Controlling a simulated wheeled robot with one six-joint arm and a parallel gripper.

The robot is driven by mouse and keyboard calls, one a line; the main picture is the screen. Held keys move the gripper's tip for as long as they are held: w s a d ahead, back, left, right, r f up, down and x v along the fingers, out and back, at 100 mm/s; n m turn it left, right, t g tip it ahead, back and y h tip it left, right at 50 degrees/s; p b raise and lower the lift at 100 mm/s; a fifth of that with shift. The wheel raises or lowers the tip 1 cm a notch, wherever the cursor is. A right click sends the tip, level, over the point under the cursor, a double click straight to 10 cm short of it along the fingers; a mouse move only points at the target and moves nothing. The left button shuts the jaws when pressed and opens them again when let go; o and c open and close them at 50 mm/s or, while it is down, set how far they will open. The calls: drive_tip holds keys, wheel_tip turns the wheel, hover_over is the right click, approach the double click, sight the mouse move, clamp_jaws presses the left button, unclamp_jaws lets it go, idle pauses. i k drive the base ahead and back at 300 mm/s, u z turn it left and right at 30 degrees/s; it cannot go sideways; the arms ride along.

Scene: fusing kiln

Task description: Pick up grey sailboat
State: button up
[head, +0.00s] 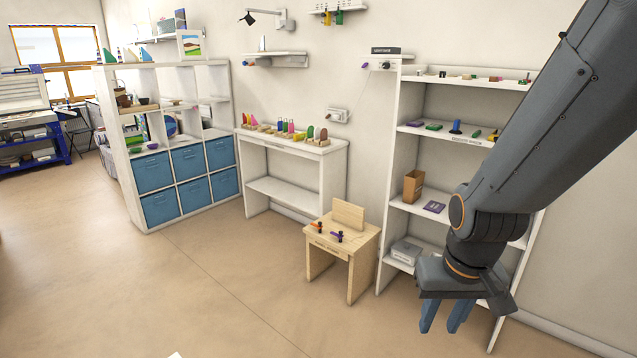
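I cannot pick out a grey sailboat for certain. Small sail-like shapes (109,56) stand on top of the white cube shelf at the left, and they look teal or bluish. A small pale upright item (262,44) stands on the wall shelf in the middle, too small to identify. My gripper (444,318) hangs at the lower right, pointing down, with its two blue fingers apart and nothing between them. It is in front of the tall white shelf and far from the sail-like shapes.
The cube shelf (140,112) holds blue bins. A white console table (298,140) carries colourful toys. A small wooden desk (368,245) stands left of my gripper. The tall shelf (407,104) holds small items and a cardboard box (413,186). The floor (190,290) at left is clear.

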sight(261, 49)
drive_tip(key=i, duration=2.65)
drive_tip(key=u, duration=1.5)
drive_tip(key=i, duration=5.75)
drive_tip(key=z, duration=1.85)
